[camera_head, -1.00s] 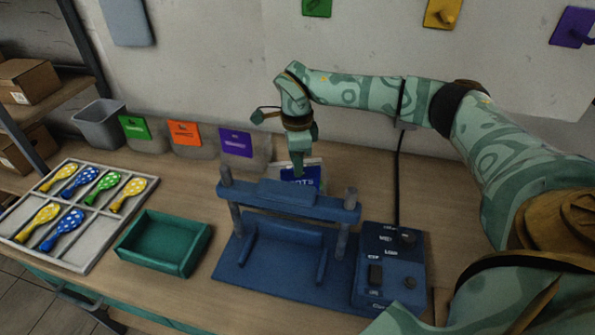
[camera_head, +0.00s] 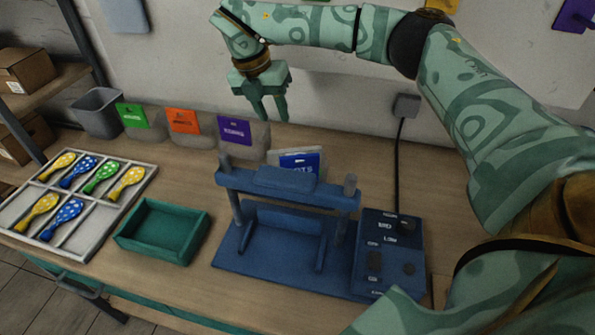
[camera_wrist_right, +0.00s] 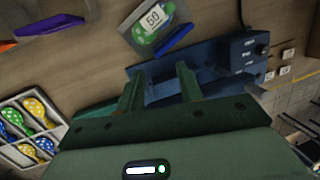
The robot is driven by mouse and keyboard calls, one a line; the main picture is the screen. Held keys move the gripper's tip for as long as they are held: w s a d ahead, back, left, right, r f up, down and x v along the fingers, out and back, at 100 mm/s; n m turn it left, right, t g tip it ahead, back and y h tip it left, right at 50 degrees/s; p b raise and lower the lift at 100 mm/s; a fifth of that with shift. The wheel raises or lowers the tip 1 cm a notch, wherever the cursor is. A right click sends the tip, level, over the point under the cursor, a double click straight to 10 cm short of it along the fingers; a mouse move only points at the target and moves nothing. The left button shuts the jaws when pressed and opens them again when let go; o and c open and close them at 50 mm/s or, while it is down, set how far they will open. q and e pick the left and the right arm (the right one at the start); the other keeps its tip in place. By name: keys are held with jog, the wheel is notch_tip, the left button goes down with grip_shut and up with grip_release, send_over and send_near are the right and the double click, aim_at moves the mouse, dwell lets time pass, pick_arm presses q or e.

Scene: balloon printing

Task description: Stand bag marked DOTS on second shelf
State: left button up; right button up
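The bag marked DOTS (camera_head: 300,160) stands on the table behind the blue press, its blue header partly covered by the press's top bar. In the right wrist view, a clear bag with a blue header, a "50" and a green balloon picture (camera_wrist_right: 150,22) shows beyond the fingers. My right gripper (camera_head: 270,118) is above the back of the table, up and left of the bag, apart from it. Its two fingers (camera_wrist_right: 158,85) are spread with nothing between them. My left gripper is not in view. A shelf unit (camera_head: 55,88) with cardboard boxes is at the far left.
The blue press (camera_head: 240,262) and its control box (camera_head: 388,255) stand in front of the bag. Bags with purple (camera_head: 234,131), orange (camera_head: 184,121) and green (camera_head: 131,115) headers stand along the wall, beside a grey bin (camera_head: 97,112). A green tray (camera_head: 128,245) and a balloon sorter (camera_head: 97,235) are left.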

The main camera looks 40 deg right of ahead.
aim_at(299, 156)
jog(key=s+d+f+m, duration=0.1)
jog(key=f+m, duration=0.2)
jog(key=m, duration=0.1)
jog(key=d+f+m+b, duration=0.1)
jog(key=f+m, duration=0.3)
jog(key=s+d+f+m+b, duration=0.1)
jog(key=f+m, duration=0.2)
jog(key=m, duration=0.1)
jog(key=shift+s+d+f+m+g, duration=0.2)
jog(key=shift+s+f+m+g, duration=0.1)
jog(key=shift+f+m+g, duration=0.1)
jog(key=x, duration=0.2)
jog(key=b+x, duration=0.1)
jog(key=x, duration=0.2)
jog(key=shift+s+d, duration=0.2)
jog(key=shift+d, duration=0.25)
grip_shut()
